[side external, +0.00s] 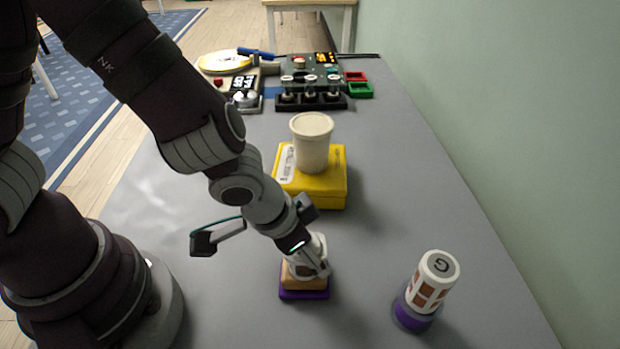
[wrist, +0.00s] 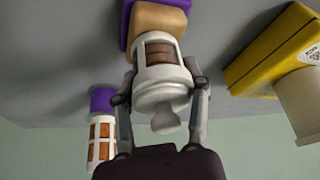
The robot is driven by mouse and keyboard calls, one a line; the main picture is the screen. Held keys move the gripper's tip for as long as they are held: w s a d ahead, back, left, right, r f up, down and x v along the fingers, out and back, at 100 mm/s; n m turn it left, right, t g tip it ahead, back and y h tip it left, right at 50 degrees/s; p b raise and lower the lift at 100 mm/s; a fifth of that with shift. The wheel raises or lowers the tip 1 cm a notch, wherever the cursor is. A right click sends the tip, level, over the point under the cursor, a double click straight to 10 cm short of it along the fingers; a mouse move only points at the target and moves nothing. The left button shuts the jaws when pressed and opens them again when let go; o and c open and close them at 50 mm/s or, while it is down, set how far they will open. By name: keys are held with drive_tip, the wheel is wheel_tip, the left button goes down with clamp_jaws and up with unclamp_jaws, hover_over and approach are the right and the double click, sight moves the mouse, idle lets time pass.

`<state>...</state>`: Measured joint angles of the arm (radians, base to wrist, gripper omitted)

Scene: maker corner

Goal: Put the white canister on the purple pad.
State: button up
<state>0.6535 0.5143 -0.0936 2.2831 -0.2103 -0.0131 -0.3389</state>
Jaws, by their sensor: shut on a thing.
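My gripper (side external: 314,262) is shut on a white canister (wrist: 160,75) with a brown window and a knobbed lid. In the wrist view, one finger of my gripper (wrist: 160,88) is on each side of it. Beyond its far end is a tan block (side external: 304,277), on a square purple pad (side external: 303,295). The block also shows in the wrist view (wrist: 158,22). Canister and block look in line and close together; I cannot tell if they touch. In the side view my fingers hide most of the canister.
A white-and-orange cylinder (side external: 433,282) stands on a round purple base (side external: 413,316) to the right. A yellow box (side external: 320,195) with a white cup (side external: 311,142) on top stands behind my gripper. Tools and small bins (side external: 358,89) are at the far end. The table between is clear.

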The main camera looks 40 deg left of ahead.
drive_tip(key=o, duration=1.2)
drive_tip(key=shift+f, duration=0.1)
drive_tip(key=shift+r, duration=0.35)
drive_tip(key=v, duration=1.2)
drive_tip(key=s+a+r+n+t+y, duration=0.1)
drive_tip(key=a+r+n, duration=0.3)
drive_tip(key=a, duration=0.9)
drive_tip(key=shift+s+a+r, duration=0.2)
drive_tip(key=shift+r, duration=0.3)
